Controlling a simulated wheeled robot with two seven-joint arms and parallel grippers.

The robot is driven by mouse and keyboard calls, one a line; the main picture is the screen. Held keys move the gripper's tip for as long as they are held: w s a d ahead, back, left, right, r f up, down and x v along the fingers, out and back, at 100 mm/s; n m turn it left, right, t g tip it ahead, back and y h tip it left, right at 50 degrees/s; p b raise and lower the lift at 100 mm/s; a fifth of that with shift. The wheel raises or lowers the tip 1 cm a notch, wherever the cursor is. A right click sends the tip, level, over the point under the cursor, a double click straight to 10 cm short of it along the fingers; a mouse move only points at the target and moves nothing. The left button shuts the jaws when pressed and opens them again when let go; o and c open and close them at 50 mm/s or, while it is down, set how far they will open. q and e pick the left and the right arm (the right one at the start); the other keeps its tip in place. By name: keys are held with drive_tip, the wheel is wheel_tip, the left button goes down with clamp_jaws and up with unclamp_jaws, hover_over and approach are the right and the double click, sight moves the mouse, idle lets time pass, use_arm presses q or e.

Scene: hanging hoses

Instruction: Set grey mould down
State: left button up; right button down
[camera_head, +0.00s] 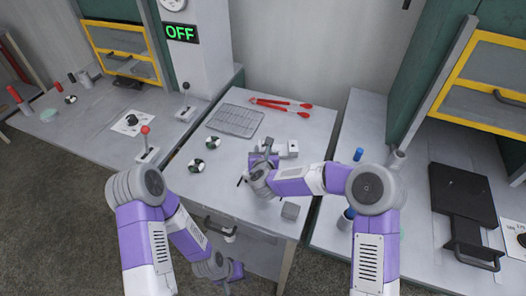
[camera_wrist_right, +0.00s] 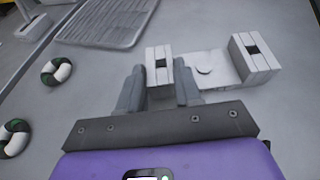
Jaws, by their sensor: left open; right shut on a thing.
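The grey mould (camera_wrist_right: 158,66), a light grey block with a square hole in its top, sits between the two fingers of my right gripper (camera_wrist_right: 158,88). In the head view my right gripper (camera_head: 267,152) is over the middle table, shut on the mould, which is mostly hidden there. A pale plate with a second holed block (camera_wrist_right: 253,58) lies just right of the held mould. I cannot tell whether the mould touches the plate or the table. My left gripper (camera_head: 234,270) is low in front of the table, open, its fingers hard to make out.
A red-knobbed lever (camera_head: 146,143) stands to the left.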

drive_tip(key=c, duration=1.2)
unclamp_jaws()
drive_tip(key=shift+f, duration=0.1)
drive_tip(key=o, duration=0.5)
drive_tip(key=shift+s+r, duration=0.1)
drive_tip(key=shift+r, duration=0.15)
drive_tip(key=p+v, duration=0.1)
drive_tip(key=v, duration=1)
drive_tip(key=shift+s+r, duration=0.1)
drive_tip(key=shift+s, duration=0.25)
